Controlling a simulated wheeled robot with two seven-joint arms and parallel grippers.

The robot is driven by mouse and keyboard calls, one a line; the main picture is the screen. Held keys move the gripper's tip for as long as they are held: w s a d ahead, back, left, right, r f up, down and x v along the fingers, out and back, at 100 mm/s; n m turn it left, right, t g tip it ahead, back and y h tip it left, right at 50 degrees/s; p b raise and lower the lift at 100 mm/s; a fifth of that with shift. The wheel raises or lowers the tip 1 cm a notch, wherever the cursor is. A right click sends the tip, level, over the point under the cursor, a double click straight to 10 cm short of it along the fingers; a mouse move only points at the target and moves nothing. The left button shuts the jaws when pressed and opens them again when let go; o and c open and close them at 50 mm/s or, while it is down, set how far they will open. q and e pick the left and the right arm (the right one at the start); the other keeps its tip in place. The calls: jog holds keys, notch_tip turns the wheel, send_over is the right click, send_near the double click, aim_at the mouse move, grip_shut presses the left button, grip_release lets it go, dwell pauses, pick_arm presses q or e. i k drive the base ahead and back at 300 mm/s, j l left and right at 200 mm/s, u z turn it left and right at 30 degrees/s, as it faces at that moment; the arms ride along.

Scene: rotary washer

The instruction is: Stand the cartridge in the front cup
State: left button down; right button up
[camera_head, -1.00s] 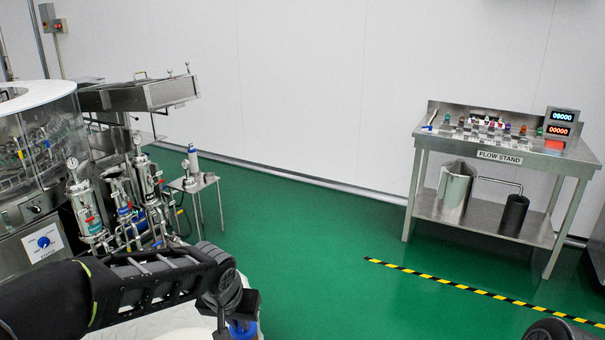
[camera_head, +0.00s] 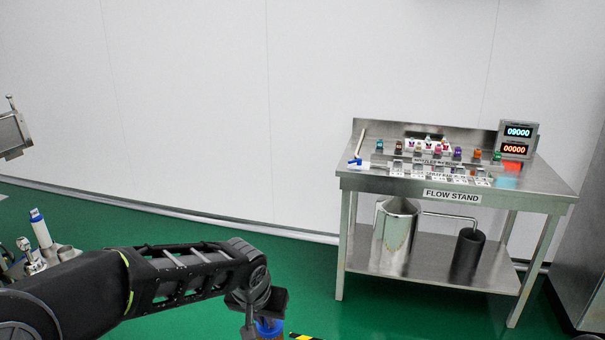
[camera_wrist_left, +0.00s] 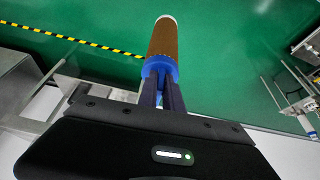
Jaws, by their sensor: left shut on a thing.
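The cartridge (camera_wrist_left: 163,40) has a brown body, a pale tip and a blue end. My left gripper (camera_wrist_left: 161,85) is shut on its blue end, and the brown body sticks out beyond the fingers over the green floor. In the head view my left gripper (camera_head: 258,312) hangs at the bottom, with part of the blue end (camera_head: 269,327) showing below it. Most of the cartridge is cut off there. I cannot make out the front cup in either view. My right gripper is not in view.
A steel flow stand (camera_head: 375,183) holds small coloured parts on top, with a steel jug (camera_head: 396,230) and a dark cylinder (camera_head: 467,257) on its shelf. A white, blue-topped cylinder (camera_head: 41,230) stands at the left edge. Green floor lies open between.

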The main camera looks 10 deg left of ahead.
aim_at(67, 255)
jog(key=i+j+u, duration=0.2)
jog(key=i+u, duration=0.25)
jog(key=i, duration=0.2)
jog(key=i+u, duration=0.4)
jog(key=i, duration=0.3)
jog(key=i+l+u, duration=0.3)
jog(key=i+u, duration=0.15)
jog(key=i, duration=0.2)
jog(key=i+j+z, duration=0.2)
jog(key=i+j, duration=1.35)
jog(key=j, duration=0.15)
jog(key=i+j, duration=0.1)
jog(key=j, duration=0.15)
jog(key=z, duration=0.05)
